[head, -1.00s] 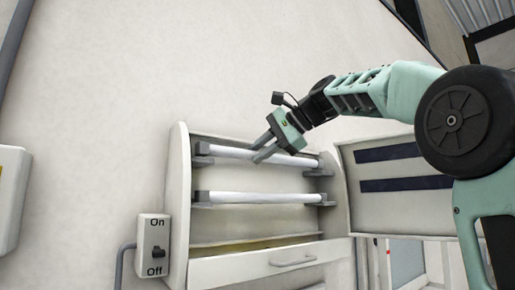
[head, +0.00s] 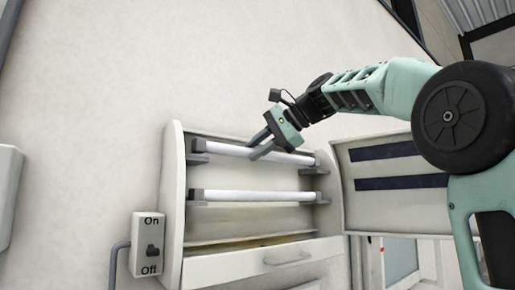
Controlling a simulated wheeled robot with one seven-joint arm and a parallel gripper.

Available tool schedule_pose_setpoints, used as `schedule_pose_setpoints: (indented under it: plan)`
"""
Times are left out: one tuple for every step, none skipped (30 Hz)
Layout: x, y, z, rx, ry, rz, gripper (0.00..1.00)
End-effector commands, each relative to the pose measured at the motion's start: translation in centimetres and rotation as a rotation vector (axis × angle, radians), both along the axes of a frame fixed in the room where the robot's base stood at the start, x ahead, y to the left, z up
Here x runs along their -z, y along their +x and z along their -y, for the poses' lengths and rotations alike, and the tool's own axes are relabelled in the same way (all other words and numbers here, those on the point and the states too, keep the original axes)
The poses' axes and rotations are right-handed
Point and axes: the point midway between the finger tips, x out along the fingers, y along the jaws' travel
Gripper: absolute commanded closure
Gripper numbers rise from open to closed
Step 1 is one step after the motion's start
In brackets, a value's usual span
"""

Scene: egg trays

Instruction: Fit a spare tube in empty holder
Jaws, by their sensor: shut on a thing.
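A white upper tube (head: 233,150) lies along the upper holder, between a grey left bracket (head: 197,147) and a grey right bracket (head: 312,167). My gripper (head: 258,146) is shut on this upper tube near its middle. Whether the tube's ends are fully seated in the brackets is too small to tell. A second white tube (head: 258,196) lies in the lower holder, between its own two grey brackets. Both holders are inside an open white wall cabinet (head: 172,200).
A drawer (head: 235,268) with a handle stands partly open below the tubes. A switch box (head: 148,243) marked On and Off is at the cabinet's left. The cabinet's open door panel (head: 390,205) is at the right, near my arm.

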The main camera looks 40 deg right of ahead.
Motion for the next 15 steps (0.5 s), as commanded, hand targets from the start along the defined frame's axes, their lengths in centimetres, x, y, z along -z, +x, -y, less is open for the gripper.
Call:
schedule_pose_setpoints:
  plan:
    - [-0.03,-0.01,-0.01,0.0,0.0,0.001,0.9]
    - [-0.03,-0.01,-0.01,0.0,0.0,0.001,0.9]
    - [-0.01,-0.01,-0.01,0.0,0.0,0.001,0.9]
    - [0.03,-0.01,-0.01,0.0,0.0,0.001,0.9]
    - [0.07,-0.01,-0.01,0.0,0.0,0.001,0.9]
    - [0.14,-0.01,-0.02,0.0,0.0,0.001,0.9]
    - [0.2,-0.01,-0.01,0.0,0.0,0.001,0.9]
    - [0.27,-0.02,-0.01,0.0,0.0,0.001,0.9]
    - [0.37,-0.02,-0.01,0.0,0.0,0.001,0.9]
    - [0.45,-0.02,-0.01,0.0,0.0,0.001,0.9]
    - [0.52,-0.02,-0.02,0.0,0.0,0.001,0.9]
    - [0.62,-0.03,-0.01,0.0,0.0,0.001,0.9]
    - [0.68,-0.02,-0.01,0.0,0.0,0.001,0.9]
    - [0.75,-0.03,-0.01,0.0,0.0,0.001,0.9]
    - [0.85,-0.03,-0.01,0.0,0.0,0.001,0.9]
